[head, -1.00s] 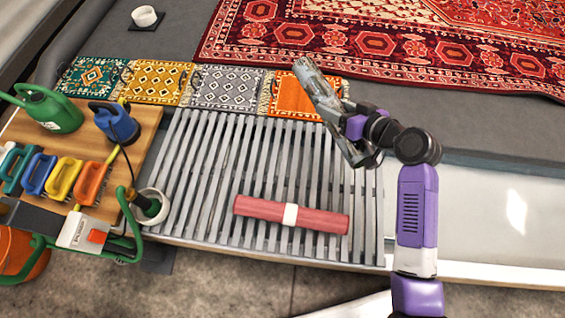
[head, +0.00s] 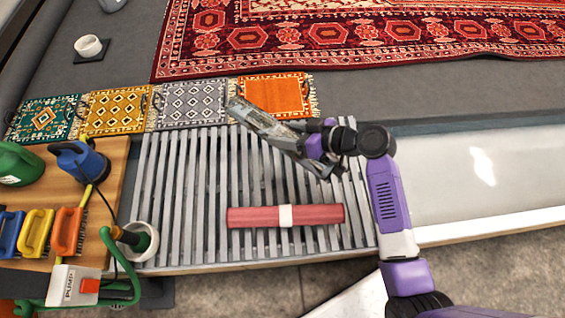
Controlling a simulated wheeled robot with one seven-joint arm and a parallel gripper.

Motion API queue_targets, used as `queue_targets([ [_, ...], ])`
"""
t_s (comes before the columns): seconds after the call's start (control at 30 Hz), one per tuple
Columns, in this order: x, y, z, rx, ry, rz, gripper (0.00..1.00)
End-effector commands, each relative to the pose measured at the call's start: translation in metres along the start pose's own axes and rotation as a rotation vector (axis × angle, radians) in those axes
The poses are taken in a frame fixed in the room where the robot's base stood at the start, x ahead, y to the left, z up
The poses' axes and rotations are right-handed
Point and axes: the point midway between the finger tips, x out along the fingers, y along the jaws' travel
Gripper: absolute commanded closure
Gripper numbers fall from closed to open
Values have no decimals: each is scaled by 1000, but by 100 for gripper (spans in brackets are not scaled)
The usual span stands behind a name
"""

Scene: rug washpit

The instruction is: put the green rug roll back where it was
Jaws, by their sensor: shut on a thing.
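My gripper (head: 300,140) is at the upper right part of the grey slatted rack, below the orange mat in the picture. It is shut on a long, mottled grey-green thing (head: 258,118) that points up and left, its far end near the orange mat's lower left corner. I cannot tell for sure whether this is the green rug roll; no other green roll shows. A red rug roll (head: 250,216) with a white band lies across the slatted rack (head: 185,190), apart from my gripper.
Small patterned mats, including an orange one (head: 275,97), line the rack's far edge. A large red carpet (head: 400,35) lies beyond. A wooden board (head: 112,165) with brushes stands left, beside a white pot (head: 137,245) and pump box (head: 72,287). Bare slats show around the red roll.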

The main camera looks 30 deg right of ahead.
Motion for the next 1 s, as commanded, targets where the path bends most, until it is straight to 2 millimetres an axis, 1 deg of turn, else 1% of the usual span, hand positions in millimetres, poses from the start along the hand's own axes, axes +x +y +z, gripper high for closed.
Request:
queue_targets([
  [0.03, 8, 4, 13, 2, 2, 0, 100],
  [0.3, 35, 21, 64, 2, 3, 0, 100],
  [0.4, 43, 26, 80, 1, 3, 1, 100],
  [0.53, 50, 30, 92, 0, 5, 1, 100],
  [0.77, 55, 33, 102, -1, 4, 1, 100],
  [1.0, 70, 42, 129, 1, 4, 1, 100],
])
